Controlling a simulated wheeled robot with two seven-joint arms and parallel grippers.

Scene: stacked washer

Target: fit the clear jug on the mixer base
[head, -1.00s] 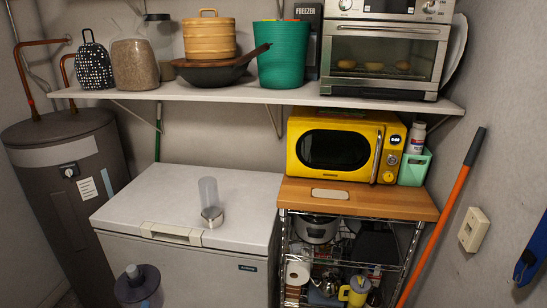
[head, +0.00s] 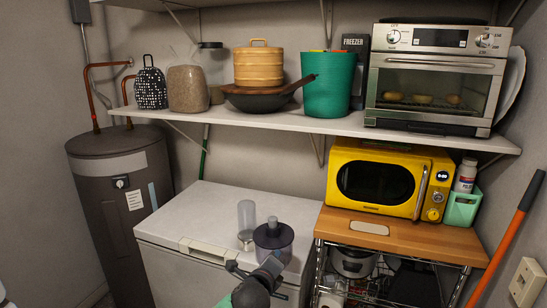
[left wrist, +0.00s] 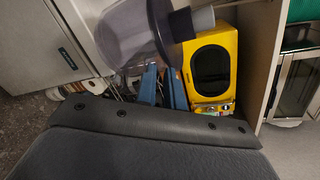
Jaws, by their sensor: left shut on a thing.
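In the left wrist view the jug (left wrist: 128,35) is large and see-through, close to the blue fingers of my left gripper (left wrist: 164,80). The likely mixer base (head: 246,241) is a small silver piece on the freezer top, with a clear upright cylinder (head: 246,215) above it. My right gripper is not in view.
The white freezer top (head: 200,210) is otherwise mostly clear. A wire cart with a wooden top (head: 420,238) and a yellow microwave (head: 385,180) stands to the right. A loaded shelf (head: 230,115) hangs above. A dark water heater (head: 115,190) stands at the left.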

